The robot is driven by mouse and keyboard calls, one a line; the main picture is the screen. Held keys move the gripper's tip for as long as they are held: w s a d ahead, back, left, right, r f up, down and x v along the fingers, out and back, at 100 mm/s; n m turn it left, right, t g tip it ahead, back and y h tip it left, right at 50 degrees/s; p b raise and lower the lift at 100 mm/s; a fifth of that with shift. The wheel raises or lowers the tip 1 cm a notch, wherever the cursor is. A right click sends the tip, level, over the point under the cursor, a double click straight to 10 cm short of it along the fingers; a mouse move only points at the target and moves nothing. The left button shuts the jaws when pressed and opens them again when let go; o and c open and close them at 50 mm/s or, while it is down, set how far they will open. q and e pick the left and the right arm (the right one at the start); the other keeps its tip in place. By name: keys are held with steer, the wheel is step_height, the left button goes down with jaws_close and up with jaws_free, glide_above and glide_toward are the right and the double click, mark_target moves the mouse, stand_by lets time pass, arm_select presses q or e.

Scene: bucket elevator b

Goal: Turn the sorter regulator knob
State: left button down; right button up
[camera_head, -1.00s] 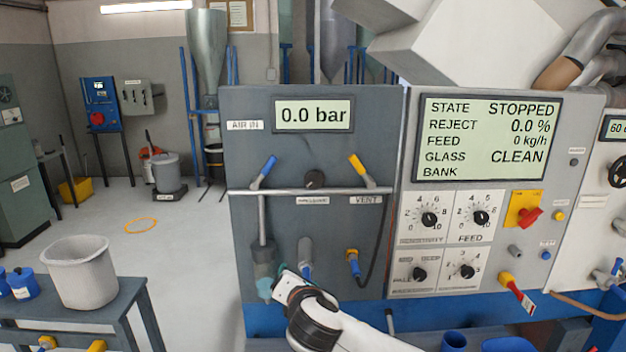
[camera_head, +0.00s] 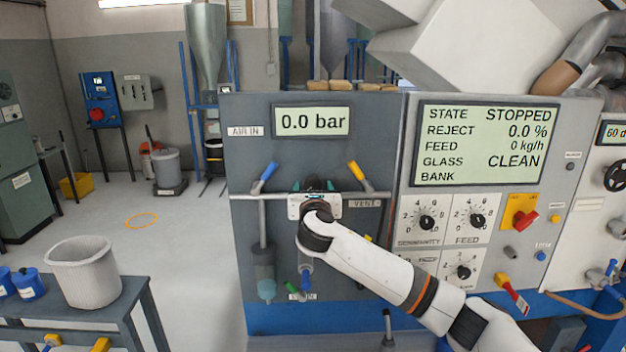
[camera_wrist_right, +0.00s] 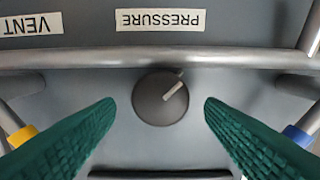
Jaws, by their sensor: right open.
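The regulator knob (camera_wrist_right: 162,97) is a dark round knob with a pale pointer line, by the upside-down PRESSURE label in the right wrist view. In the head view it is hidden behind my right gripper (camera_head: 316,186), which is up against the grey panel (camera_head: 345,230) at the pipe. In the wrist view the two green fingers of my right gripper (camera_wrist_right: 159,105) stand apart, one on each side of the knob, with a visible gap on both sides. The gauge display (camera_head: 311,121) above reads 0.0 bar. My left gripper is not in view.
A metal pipe (camera_wrist_right: 110,58) runs across the panel close to the knob. A blue-handled valve (camera_head: 264,176) and a yellow-handled valve (camera_head: 357,172) flank the knob's place. The control panel (camera_head: 408,200) with dials stands to the right.

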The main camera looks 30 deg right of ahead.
steer(key=shift+x, duration=1.05)
steer(key=c, duration=0.9)
